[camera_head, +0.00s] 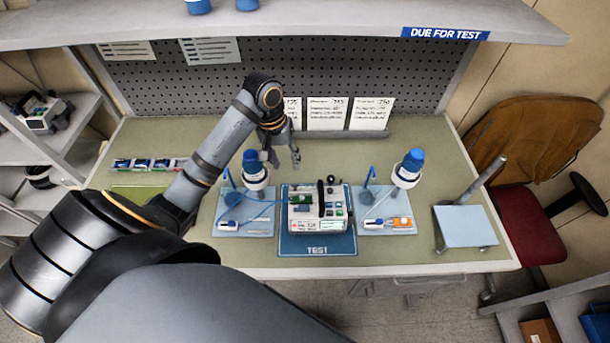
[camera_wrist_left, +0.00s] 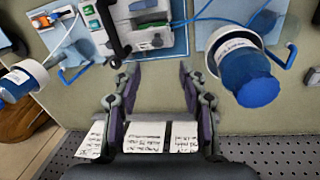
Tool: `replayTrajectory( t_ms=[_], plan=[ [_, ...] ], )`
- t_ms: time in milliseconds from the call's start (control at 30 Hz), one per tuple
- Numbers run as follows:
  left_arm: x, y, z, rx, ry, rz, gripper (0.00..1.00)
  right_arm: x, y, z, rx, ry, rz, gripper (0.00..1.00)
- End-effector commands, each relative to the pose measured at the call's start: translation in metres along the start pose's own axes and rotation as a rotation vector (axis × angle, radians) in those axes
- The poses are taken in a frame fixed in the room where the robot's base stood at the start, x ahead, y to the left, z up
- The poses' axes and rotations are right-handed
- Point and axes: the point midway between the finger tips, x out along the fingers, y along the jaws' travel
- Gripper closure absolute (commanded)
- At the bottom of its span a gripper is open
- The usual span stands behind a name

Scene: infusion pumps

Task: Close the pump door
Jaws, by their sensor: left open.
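The infusion pump (camera_head: 322,221) is a white box with small coloured parts and a black bar across its top. It sits on the blue TEST mat (camera_head: 318,250) in the middle of the bench. I cannot tell clearly which part is its door or how far it is open. In the left wrist view the pump (camera_wrist_left: 139,30) is at the top, partly cut off. My left gripper (camera_head: 281,157) is open and empty, above the bench behind the pump and a little left. Its two fingers also show apart in the left wrist view (camera_wrist_left: 158,73). My right gripper is out of view.
Pale blue mats with blue-capped bottles (camera_head: 253,165) (camera_head: 411,164) and tubing flank the pump. A light blue stand (camera_head: 467,226) is at the right. White cards (camera_head: 327,114) stand at the back below the pegboard. A shelf (camera_head: 300,22) overhangs the rear.

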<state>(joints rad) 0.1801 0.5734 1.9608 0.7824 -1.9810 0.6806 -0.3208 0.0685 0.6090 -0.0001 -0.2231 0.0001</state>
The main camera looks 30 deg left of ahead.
Motion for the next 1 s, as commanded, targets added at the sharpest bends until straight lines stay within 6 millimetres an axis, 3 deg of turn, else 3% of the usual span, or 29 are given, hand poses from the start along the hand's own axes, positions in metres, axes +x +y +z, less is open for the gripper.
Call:
replayTrajectory(
  t_ms=[167,333,500,700,1000],
  plan=[
    [0.003,-0.001,0.000,-0.005,-0.006,-0.001,0.57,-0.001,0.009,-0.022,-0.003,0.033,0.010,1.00],
    [0.030,0.001,0.002,-0.005,-0.009,0.002,0.57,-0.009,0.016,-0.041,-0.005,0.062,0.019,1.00],
    [0.067,0.001,0.001,-0.006,-0.007,0.002,0.57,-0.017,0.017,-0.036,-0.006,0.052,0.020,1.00],
    [0.096,0.000,0.001,-0.003,-0.004,0.001,0.57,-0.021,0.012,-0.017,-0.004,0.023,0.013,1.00],
    [0.105,-0.001,0.000,-0.001,-0.002,-0.001,0.57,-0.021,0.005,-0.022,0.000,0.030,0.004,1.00]
  ],
)
